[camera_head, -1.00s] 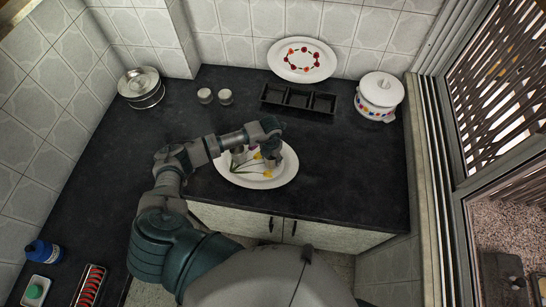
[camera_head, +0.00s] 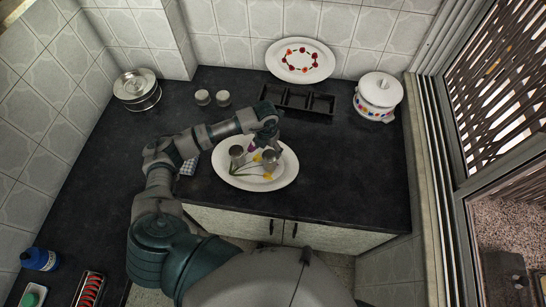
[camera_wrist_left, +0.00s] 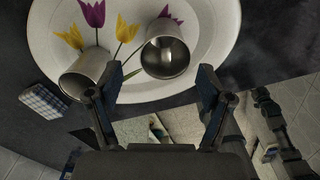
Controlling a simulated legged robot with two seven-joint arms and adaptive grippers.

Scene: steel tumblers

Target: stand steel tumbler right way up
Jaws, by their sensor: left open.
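A white oval plate with painted tulips (camera_head: 284,176) lies on the dark counter and bears two steel tumblers. My left gripper (camera_head: 265,138) is open and empty above the plate's far side. In the wrist view its fingertips (camera_wrist_left: 158,80) are apart, with the right tumbler beyond the gap.
A black divided tray (camera_head: 297,99), a lidded white pot (camera_head: 378,96) and a decorated plate (camera_head: 300,61) stand at the back. Two small pots (camera_head: 213,98) and a steel container (camera_head: 137,89) stand back left. A checked cloth (camera_wrist_left: 43,101) lies left of the plate. The right counter is clear.

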